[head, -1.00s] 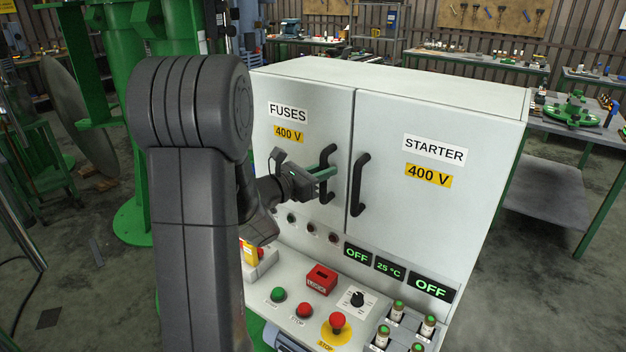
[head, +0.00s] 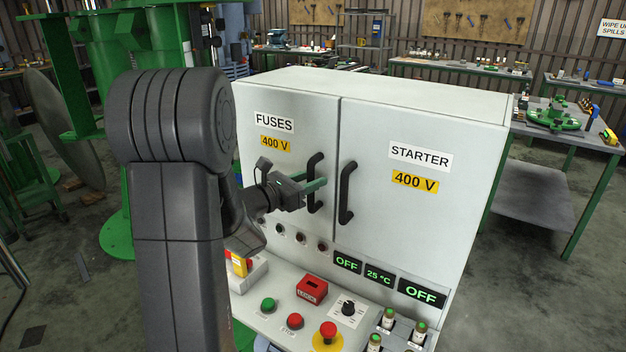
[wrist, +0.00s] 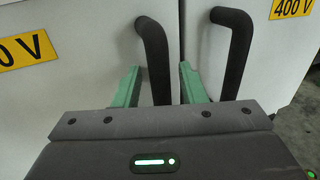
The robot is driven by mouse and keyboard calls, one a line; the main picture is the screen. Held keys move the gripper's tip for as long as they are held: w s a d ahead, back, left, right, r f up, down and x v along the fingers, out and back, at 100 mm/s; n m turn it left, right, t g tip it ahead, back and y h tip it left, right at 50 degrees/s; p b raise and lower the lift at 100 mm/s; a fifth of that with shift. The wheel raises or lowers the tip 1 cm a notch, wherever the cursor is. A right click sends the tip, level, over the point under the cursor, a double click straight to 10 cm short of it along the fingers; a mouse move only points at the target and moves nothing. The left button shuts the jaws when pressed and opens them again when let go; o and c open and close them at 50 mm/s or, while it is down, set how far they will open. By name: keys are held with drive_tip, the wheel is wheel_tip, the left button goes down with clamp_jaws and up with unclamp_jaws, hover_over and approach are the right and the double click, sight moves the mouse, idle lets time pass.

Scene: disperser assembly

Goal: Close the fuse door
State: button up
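The fuse door (head: 270,185) is the left door of the grey cabinet, labelled FUSES and 400 V. It looks flush with the starter door beside it, with only a thin seam between them. Its black handle (head: 311,190) stands near that seam. My gripper (head: 320,183) is at this handle. In the wrist view, my gripper's green fingers (wrist: 157,85) are apart, with the fuse door handle (wrist: 155,50) between them. I see no clear grip on the handle.
The starter door (head: 420,150) has its own black handle (head: 347,192), close to the right finger. Below the doors is a sloped panel with a red lock block (head: 312,290), push buttons and a red stop knob (head: 328,331). Workbenches stand behind and to the right.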

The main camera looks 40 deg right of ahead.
drive_tip(key=s+a+b, duration=0.1)
drive_tip(key=a, duration=1.2)
drive_tip(key=shift+b, duration=0.4)
drive_tip(key=shift+d, duration=0.15)
drive_tip(key=d, duration=0.4)
drive_tip(key=d+p, duration=0.1)
drive_tip(key=d, duration=0.4)
drive_tip(key=w+d+p, duration=0.1)
drive_tip(key=d, duration=0.3)
drive_tip(key=shift+d, duration=0.2)
drive_tip(key=shift+a, duration=0.1)
